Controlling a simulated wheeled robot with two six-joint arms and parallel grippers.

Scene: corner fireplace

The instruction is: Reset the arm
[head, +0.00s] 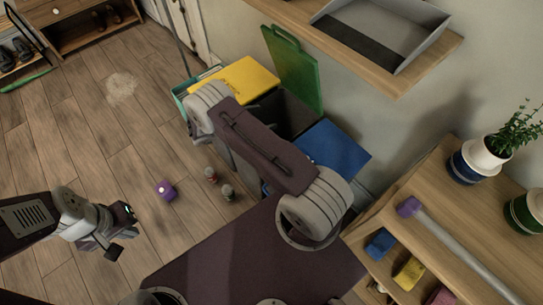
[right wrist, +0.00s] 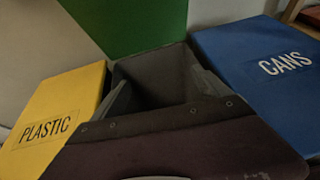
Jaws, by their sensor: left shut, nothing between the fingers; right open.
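My left gripper (head: 120,243) is shut and empty above the wood floor at the lower left of the head view. My right arm bends up and over toward the bins, and in the head view it hides my right gripper. In the right wrist view my right gripper (right wrist: 158,90) is open, with its two grey fingers apart. Nothing shows between them. Behind and between the fingers is the dark inside of an open bin (right wrist: 155,68), in front of a raised green lid (right wrist: 140,20).
A yellow PLASTIC lid (head: 245,80) and a blue CANS lid (head: 335,148) flank the open bin. A purple item (head: 165,190) and two small cans (head: 228,192) lie on the floor. A wall shelf (head: 440,50) and a wooden rack (head: 430,195) stand right. Floor at left is mostly clear.

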